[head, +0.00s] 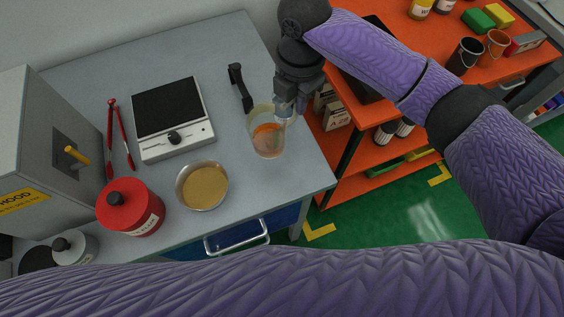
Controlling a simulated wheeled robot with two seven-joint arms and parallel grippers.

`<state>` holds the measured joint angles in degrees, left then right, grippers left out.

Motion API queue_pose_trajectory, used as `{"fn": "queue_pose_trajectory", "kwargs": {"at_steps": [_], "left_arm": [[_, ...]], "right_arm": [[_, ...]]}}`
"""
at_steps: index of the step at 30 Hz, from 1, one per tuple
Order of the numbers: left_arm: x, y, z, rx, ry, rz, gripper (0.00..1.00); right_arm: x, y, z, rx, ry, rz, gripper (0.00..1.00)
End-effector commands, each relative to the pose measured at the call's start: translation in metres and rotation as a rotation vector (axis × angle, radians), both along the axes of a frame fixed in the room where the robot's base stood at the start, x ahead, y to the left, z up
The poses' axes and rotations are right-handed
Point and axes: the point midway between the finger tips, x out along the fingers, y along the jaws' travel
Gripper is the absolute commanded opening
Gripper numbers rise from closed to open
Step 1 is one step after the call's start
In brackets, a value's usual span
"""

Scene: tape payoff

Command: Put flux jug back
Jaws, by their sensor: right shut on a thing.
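The flux jug, a clear jug (268,146) with orange contents, is at the right front part of the grey bench, near its right edge. My right gripper (284,110) comes down from above and is shut on the jug's upper right side. The jug looks upright; I cannot tell whether its base touches the bench. The gripper hides part of its rim. My left gripper is out of view.
Left of the jug are a pan of tan material (202,186), a scale (173,118), a red canister (130,208), red tongs (119,140) and a black-handled tool (240,88). An orange shelf cart (350,115) stands right of the bench.

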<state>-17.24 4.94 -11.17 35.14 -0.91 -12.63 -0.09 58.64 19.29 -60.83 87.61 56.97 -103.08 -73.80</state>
Motion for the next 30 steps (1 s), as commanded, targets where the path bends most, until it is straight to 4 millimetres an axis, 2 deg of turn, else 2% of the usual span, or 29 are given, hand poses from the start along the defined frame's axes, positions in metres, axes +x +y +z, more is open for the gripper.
{"fn": "queue_pose_trajectory", "kwargs": {"at_steps": [2,16,26,27,30], "left_arm": [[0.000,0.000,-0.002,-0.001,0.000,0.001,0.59],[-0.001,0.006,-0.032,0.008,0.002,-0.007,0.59],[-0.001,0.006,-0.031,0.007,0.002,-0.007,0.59],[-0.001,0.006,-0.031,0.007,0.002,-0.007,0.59],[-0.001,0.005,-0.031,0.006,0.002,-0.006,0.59]], "right_arm": [[-0.001,-0.002,-0.006,-0.002,0.001,-0.003,0.00],[-0.001,-0.002,-0.100,-0.003,0.002,-0.002,0.00],[-0.001,-0.002,-0.102,-0.002,-0.001,-0.001,0.00],[-0.001,-0.002,-0.102,-0.002,-0.001,-0.001,0.16],[-0.001,-0.002,-0.102,-0.002,-0.002,-0.001,0.37]]}}
